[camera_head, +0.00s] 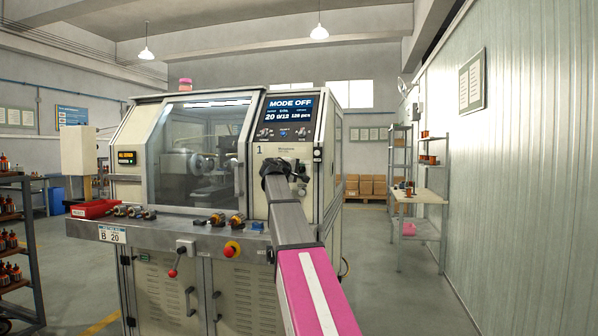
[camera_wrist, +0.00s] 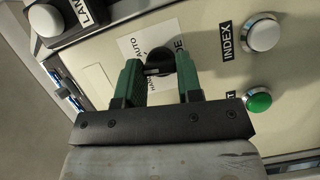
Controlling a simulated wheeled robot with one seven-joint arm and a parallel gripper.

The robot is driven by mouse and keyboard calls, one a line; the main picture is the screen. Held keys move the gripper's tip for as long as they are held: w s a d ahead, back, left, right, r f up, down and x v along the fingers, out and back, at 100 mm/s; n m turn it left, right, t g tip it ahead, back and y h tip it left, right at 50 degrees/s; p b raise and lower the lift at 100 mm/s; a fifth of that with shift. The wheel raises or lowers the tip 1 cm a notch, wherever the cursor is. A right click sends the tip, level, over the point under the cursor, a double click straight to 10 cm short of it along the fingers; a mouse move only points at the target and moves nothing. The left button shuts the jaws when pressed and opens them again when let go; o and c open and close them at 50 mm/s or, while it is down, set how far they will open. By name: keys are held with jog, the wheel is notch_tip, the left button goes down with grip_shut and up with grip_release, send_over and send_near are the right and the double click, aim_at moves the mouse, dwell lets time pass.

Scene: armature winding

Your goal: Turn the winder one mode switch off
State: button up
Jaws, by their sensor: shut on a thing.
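The winder one machine (camera_head: 180,160) stands ahead, with a "1" on its panel, and its screen (camera_head: 290,117) reads "MODE OFF". The mode switch is a black rotary knob (camera_wrist: 158,62) on a white label with "AUTO" and "MODE" partly readable. My gripper (camera_wrist: 160,75) has its green fingers on both sides of the knob and is shut on it. In the head view my gripper (camera_head: 276,165) is at the control panel, and my arm hides the knob there.
An "INDEX" white button (camera_wrist: 262,34) and a green button (camera_wrist: 258,98) sit right of the knob. A white lamp button (camera_wrist: 46,19) is at upper left. A red emergency button (camera_head: 231,249) and armatures (camera_head: 218,219) are on the machine's front ledge.

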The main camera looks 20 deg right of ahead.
jog(key=shift+f+n+h, duration=0.1)
jog(key=shift+n+h, duration=0.2)
jog(key=shift+n, duration=0.3)
jog(key=o, duration=0.9)
jog(key=shift+a, duration=0.1)
jog(key=v, duration=1)
jog(key=shift+s+a, duration=0.25)
